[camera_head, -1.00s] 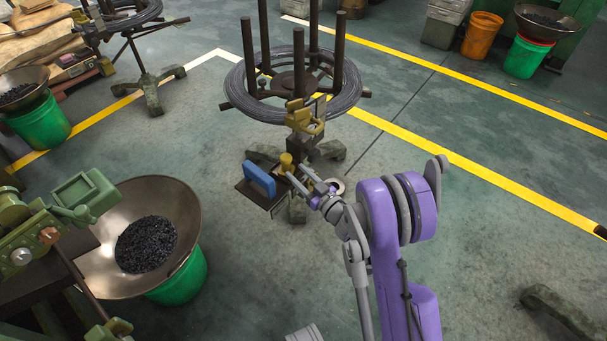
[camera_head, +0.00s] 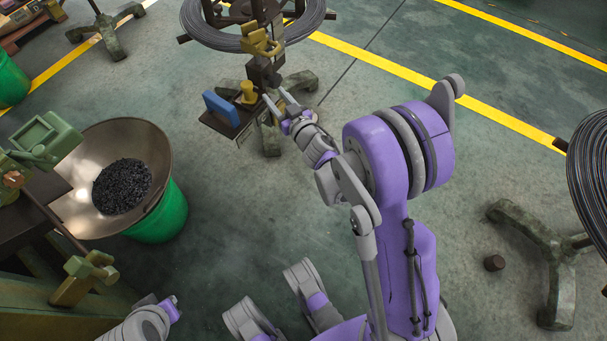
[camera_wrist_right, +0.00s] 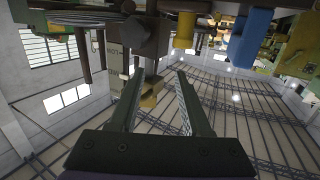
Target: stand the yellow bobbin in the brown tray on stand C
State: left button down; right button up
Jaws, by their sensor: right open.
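The yellow bobbin (camera_head: 248,93) stands upright on the brown tray (camera_head: 217,122) on the wire-coil stand (camera_head: 264,72), beside a blue block (camera_head: 221,107). My right gripper (camera_head: 276,98) is open and empty just right of the bobbin, apart from it. In the right wrist view the open fingers (camera_wrist_right: 160,80) have nothing between them. There the bobbin (camera_wrist_right: 185,30) and the blue block (camera_wrist_right: 247,38) show near the top. No stand letter can be read in the head view. Part of my left arm shows at the lower left, but its fingers do not.
A metal bowl (camera_head: 160,165) of dark pieces sits over a green bucket (camera_head: 168,215) at the left, near a green machine (camera_head: 45,140). A second coil (camera_head: 590,175) and stand foot (camera_head: 545,250) are at the right.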

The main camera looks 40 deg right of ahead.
jog(key=s+a+g, duration=0.3)
jog(key=s+g, duration=0.1)
jog(key=s, duration=0.6)
jog(key=s+a+f+g, duration=0.1)
jog(key=s+a+g, duration=0.3)
jog(key=s, duration=0.7)
jog(key=s+a+f+g, duration=0.1)
jog(key=s+a+g, duration=0.3)
jog(key=s, duration=0.6)
jog(key=shift+s+a+f+g+y, duration=0.15)
jog(key=shift+s+f+g+y, duration=0.15)
jog(key=shift+s+y, duration=0.1)
